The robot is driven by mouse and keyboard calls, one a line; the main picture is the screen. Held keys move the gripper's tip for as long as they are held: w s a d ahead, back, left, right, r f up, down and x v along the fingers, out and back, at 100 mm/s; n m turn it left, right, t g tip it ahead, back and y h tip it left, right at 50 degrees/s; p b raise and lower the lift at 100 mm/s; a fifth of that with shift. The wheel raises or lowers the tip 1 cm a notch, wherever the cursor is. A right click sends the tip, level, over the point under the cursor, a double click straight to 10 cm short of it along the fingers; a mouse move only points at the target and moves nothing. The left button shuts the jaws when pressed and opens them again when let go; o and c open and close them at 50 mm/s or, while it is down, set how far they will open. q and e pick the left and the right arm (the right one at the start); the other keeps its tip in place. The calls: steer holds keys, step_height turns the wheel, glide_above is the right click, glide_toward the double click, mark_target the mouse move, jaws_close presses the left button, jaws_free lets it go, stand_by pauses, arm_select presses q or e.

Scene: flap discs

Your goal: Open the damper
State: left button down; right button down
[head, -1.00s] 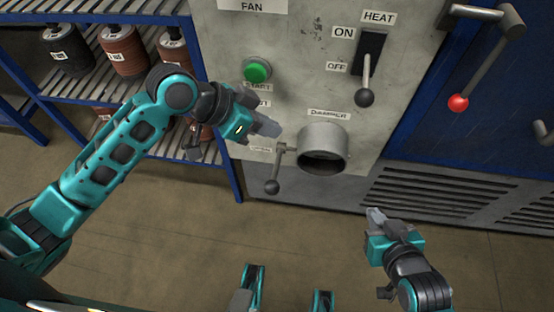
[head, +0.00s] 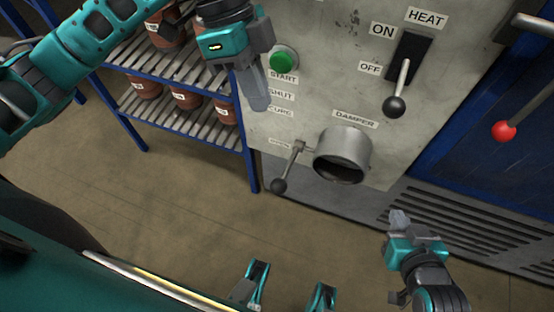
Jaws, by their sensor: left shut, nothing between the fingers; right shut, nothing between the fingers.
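The damper is a short round grey pipe (head: 343,155) on the front of the grey cabinet panel, under a DAMPER label (head: 355,119). Its lever (head: 291,165) is at the pipe's left and hangs down and slightly left, ending in a black ball knob (head: 279,186). SHUT (head: 281,96) is printed above and left of the lever; a faint label beside the lever's pivot is hard to read. My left gripper (head: 258,100) is shut and empty, above and left of the lever, apart from it. My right gripper (head: 398,218) is shut and empty, below and right of the pipe.
A green START button (head: 283,60) sits near my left gripper. The HEAT lever (head: 400,80) points down by OFF. A red-knobbed handle (head: 504,131) is on the blue door at right. The floor below the lever is clear.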

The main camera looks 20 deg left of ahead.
arm_select(q)
steer(key=b, duration=0.2)
glide_toward(281, 178)
steer(key=x, duration=0.1)
steer(key=b+x, duration=0.1)
steer(key=x, duration=0.3)
steer(key=shift+w+d+f+b, duration=0.15)
steer(key=shift+w+b, duration=0.1)
steer(key=shift+b, duration=0.15)
steer(key=shift+s+d+f, duration=0.1)
steer(key=shift+s+f, duration=0.3)
steer(key=shift+f, duration=0.15)
